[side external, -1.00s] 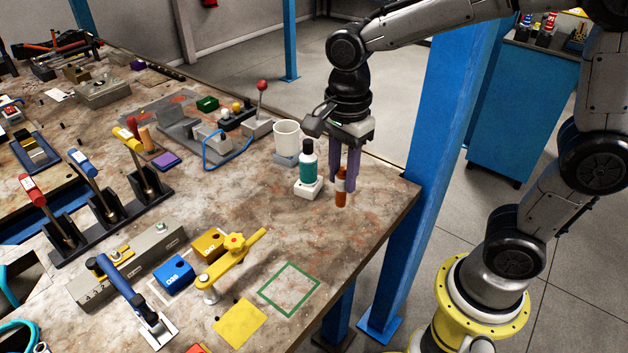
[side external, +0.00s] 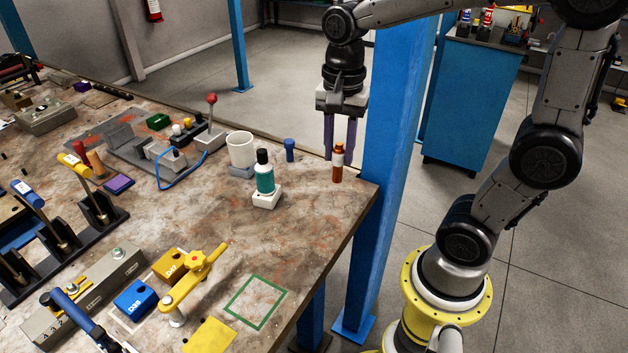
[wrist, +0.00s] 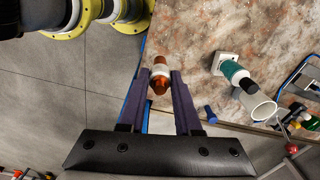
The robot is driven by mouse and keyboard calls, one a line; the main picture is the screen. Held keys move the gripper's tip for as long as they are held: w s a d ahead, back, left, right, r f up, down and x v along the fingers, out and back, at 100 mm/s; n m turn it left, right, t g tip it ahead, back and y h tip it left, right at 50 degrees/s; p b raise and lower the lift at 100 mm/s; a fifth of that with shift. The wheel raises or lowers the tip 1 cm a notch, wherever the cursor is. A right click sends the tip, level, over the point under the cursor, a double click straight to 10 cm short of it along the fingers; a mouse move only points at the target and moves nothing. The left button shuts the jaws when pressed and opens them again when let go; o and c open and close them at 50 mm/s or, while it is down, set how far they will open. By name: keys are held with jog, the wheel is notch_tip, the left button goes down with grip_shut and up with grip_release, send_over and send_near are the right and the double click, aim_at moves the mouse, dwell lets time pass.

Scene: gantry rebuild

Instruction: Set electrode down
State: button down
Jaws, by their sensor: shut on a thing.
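The electrode appears to be the orange, copper-coloured cylinder with a white band (side external: 338,172). It is upright in the side view, at the table's far right corner, and it also shows between my fingertips in the wrist view (wrist: 159,82). My gripper (side external: 340,142) points down with its purple fingers shut on the electrode's upper part. In the wrist view my gripper (wrist: 160,78) has one finger on each side of it. The electrode's lower end overlaps the table's edge in the side view; I cannot tell whether it touches the tabletop.
A teal bottle with a black cap (side external: 265,178) stands on a white block, left of the electrode. A blue cylinder (side external: 290,151) and a white cup (side external: 240,150) stand behind it. A green square outline (side external: 256,302) lies empty nearer the front. A blue post (side external: 388,150) rises beyond the corner.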

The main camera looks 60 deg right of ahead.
jog(key=d+m, duration=0.2)
jog(key=d, duration=0.5)
jog(key=shift+w+d+f, duration=0.8)
jog(key=shift+w+f, duration=1.2)
jog(key=shift+f, duration=0.2)
jog(key=shift+w+d+f, duration=0.75)
jog(key=shift+w+f, duration=1.3)
jog(key=shift+f, duration=0.1)
jog(key=shift+w+d+f, duration=0.8)
jog(key=shift+w+f, duration=1.2)
jog(key=shift+f, duration=0.2)
jog(key=shift+f, duration=0.1)
jog(key=c, duration=0.6)
grip_release()
